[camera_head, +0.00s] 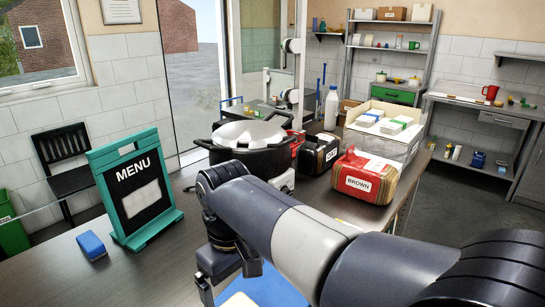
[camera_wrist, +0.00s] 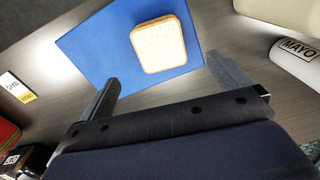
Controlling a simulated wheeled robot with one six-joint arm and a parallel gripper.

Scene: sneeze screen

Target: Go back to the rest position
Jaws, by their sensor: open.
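My gripper (camera_wrist: 162,68) is open in the wrist view, its two fingers spread wide with nothing between them. A slice of bread (camera_wrist: 159,44) lies on a blue mat (camera_wrist: 100,45) beyond the fingertips. The fingers look apart from the bread; their height above the mat is hard to tell. In the head view my arm reaches in from the lower right and hides much of the gripper. Part of the blue mat (camera_head: 275,288) shows below the arm.
A green-framed menu board (camera_head: 135,185) and a blue sponge (camera_head: 92,245) stand left on the counter. A black pot (camera_head: 250,155), a brown-bread bag (camera_head: 366,178) and a white box (camera_head: 400,145) are behind the arm. A mayo bottle (camera_wrist: 297,62) is at right in the wrist view.

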